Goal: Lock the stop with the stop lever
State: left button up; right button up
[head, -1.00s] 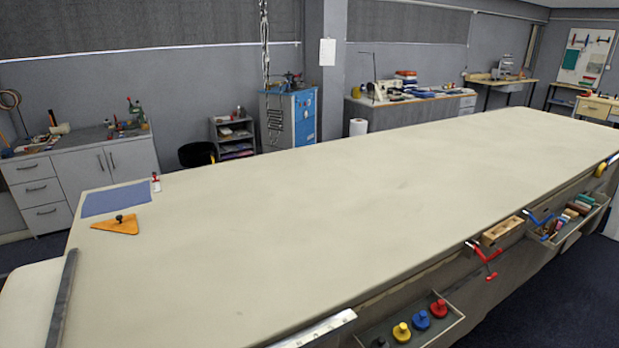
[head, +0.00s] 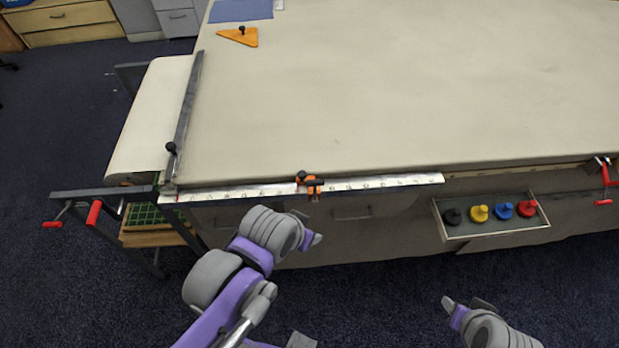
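The orange stop (head: 312,187) sits on the white ruler rail (head: 380,184) along the table's front edge. A small black lever or knob (head: 303,177) shows on top of it; its exact position is too small to tell. My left gripper (head: 310,228) is below and close to the stop, apart from it, in front of the table side. Its fingers are seen from behind, so its opening is unclear. My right gripper (head: 468,305) is low at the right, over the floor, away from the stop. Its two fingers look spread, with nothing between them.
A hinged metal bar (head: 188,115) with a black knob lies at the table's left end. Red-handled cranks (head: 94,213) stick out at the left. A tray (head: 490,233) with coloured knobs hangs at the right front. The cloth tabletop (head: 430,85) is mostly clear.

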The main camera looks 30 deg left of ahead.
aim_at(315, 192)
jog(key=l+u, duration=0.4)
jog(key=i+l+u, duration=0.1)
jog(key=l+u, duration=0.5)
jog(key=u, duration=0.2)
